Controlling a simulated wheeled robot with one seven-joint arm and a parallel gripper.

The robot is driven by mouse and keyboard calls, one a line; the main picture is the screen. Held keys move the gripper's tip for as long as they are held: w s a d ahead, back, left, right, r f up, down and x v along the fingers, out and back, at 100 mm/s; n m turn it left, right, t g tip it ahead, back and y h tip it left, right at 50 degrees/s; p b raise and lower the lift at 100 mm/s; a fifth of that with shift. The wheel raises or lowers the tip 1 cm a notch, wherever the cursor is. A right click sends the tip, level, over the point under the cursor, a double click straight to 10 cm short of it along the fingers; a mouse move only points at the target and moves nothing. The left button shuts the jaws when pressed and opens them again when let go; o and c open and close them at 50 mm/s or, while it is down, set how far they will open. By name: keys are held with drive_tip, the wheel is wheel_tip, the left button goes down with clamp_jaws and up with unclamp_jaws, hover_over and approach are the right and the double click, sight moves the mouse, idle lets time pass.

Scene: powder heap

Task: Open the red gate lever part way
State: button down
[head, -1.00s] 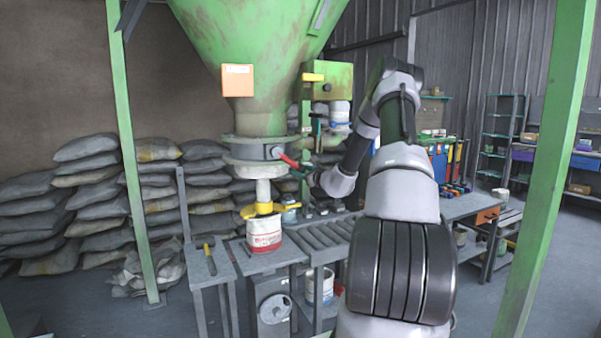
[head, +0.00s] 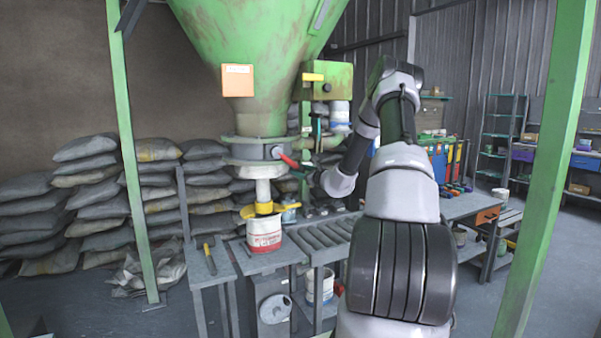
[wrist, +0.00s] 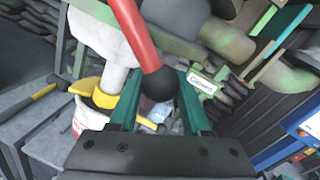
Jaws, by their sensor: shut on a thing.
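The red gate lever (head: 289,161) sticks out to the right from the grey gate collar (head: 248,152) under the green hopper. In the wrist view the red lever (wrist: 133,32) comes down from the top and ends in a black ball knob (wrist: 158,84). My gripper (wrist: 158,88) has its green fingers on either side of the knob and is shut on it. In the head view my gripper (head: 304,171) is small at the lever's end, and the knob is hard to make out there.
A green post (head: 134,160) stands at left. A small white label (wrist: 201,85) is beside the gripper.

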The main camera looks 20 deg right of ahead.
drive_tip(key=shift+d+r+n, duration=0.4)
drive_tip(key=shift+r+n, duration=0.25)
drive_tip(key=shift+n, duration=0.05)
drive_tip(key=shift+d+r+n, duration=0.4)
drive_tip(key=shift+r+n, duration=0.2)
drive_tip(key=shift+n, duration=0.1)
drive_tip(key=shift+d+r+n+g, duration=0.2)
drive_tip(key=shift+d+r+n, duration=0.1)
drive_tip(key=shift+r+n, duration=0.5)
drive_tip(key=shift+d+r+n+g, duration=0.2)
drive_tip(key=shift+d+r+n, duration=0.1)
drive_tip(key=shift+r+n, duration=0.5)
drive_tip(key=shift+r, duration=0.1)
drive_tip(key=shift+c, duration=1.8)
unclamp_jaws()
drive_tip(key=v, duration=1)
drive_tip(key=shift+s, duration=0.4)
drive_tip(key=shift+a+r, duration=0.1)
